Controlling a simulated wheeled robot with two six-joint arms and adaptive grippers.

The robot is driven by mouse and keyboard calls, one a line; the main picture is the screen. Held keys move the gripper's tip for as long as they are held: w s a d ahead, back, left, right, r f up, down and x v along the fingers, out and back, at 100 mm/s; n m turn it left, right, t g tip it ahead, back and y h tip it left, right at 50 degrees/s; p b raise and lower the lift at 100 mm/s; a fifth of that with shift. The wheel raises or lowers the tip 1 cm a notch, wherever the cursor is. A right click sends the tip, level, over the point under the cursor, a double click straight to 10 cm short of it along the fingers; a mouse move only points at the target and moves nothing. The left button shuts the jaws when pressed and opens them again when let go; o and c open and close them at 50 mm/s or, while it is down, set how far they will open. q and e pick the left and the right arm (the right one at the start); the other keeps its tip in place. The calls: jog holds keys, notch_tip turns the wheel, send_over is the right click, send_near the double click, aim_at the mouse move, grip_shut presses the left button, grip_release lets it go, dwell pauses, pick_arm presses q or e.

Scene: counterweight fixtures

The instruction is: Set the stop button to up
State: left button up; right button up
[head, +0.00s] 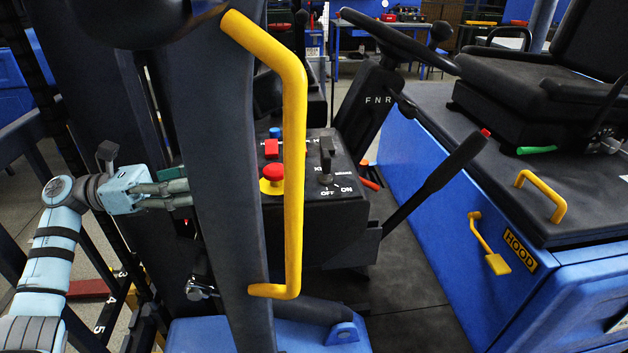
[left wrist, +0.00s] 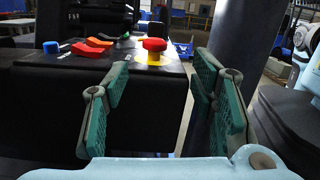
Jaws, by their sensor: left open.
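The stop button (head: 272,174) is a red mushroom cap on a yellow base, on the black control console left of the key switch. It also shows in the left wrist view (left wrist: 154,44), with the red cap just above the yellow collar; I cannot tell whether it is pressed. My left gripper (head: 178,188) comes in from the left, its tips partly hidden by the dark upright post. In the left wrist view its green-padded fingers (left wrist: 161,85) are spread and empty, with the button beyond them and apart from them. My right gripper is not in view.
The dark post (head: 225,190) and yellow grab handle (head: 294,170) stand in front of the console (head: 325,222). Red and blue switches (head: 272,149) sit behind the button, a black key-switch lever (head: 326,165) to its right. A steering wheel (head: 400,38) and seat lie farther right.

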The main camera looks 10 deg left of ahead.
aim_at(275, 167)
pick_arm(q)
jog(key=shift+m+y, duration=0.5)
jog(key=shift+y, duration=0.1)
jog(key=p+x, duration=0.1)
jog(key=x, duration=0.3)
jog(key=p+x, duration=0.1)
jog(key=x, duration=0.3)
jog(key=r+p+x, duration=0.1)
jog(key=x, duration=0.4)
jog(key=shift+w+a, duration=0.1)
jog(key=shift+w, duration=0.2)
jog(key=shift+w+d+f, duration=0.1)
jog(key=shift+d, duration=0.45)
jog(key=shift+c, duration=0.3)
